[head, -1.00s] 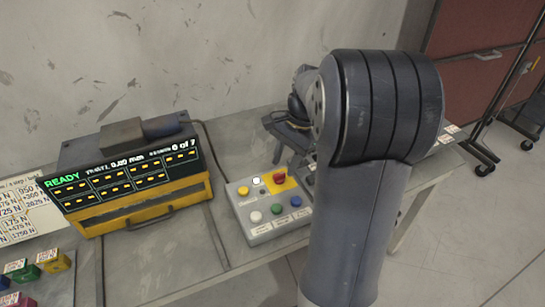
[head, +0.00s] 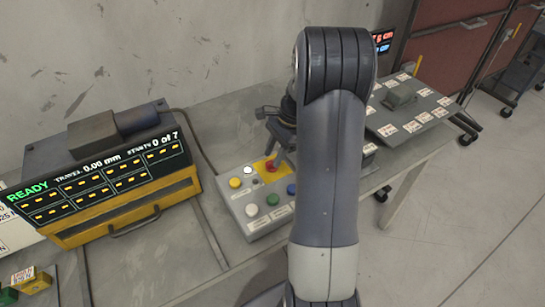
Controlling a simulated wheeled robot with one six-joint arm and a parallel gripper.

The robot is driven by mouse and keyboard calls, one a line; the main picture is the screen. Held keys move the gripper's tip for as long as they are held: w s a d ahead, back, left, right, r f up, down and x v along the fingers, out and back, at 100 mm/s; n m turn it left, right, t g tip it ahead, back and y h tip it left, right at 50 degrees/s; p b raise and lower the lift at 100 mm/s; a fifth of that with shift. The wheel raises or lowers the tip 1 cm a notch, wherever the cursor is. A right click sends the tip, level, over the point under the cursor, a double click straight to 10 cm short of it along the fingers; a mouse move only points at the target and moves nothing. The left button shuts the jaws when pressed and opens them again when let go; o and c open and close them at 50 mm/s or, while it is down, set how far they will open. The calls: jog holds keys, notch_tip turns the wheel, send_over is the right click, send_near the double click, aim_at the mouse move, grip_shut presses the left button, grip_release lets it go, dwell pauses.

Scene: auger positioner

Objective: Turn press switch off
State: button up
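A grey control box (head: 224,190) stands on the bench, left of my arm. It carries a yellow button (head: 235,183), a white square one (head: 248,170), a small dark control (head: 256,182) and a red knob (head: 271,166) on a yellow plate. White (head: 251,210), green (head: 272,199) and blue (head: 291,189) buttons sit lower. I cannot tell which control is the press switch; labels are too small to read. My gripper (head: 280,132) is partly visible behind my arm, above and beyond the box's back right. Its fingers are too dark and covered to show whether they are open.
A yellow and black unit (head: 128,213) with a display reading READY, travel 0.00 mm and 0 of 7 stands left of the box. A labelled grey board (head: 425,112) lies right of my arm. A wheeled red cabinet (head: 445,48) stands behind.

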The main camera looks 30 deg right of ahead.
jog(key=shift+x, duration=0.85)
jog(key=shift+c, duration=0.3)
grip_shut()
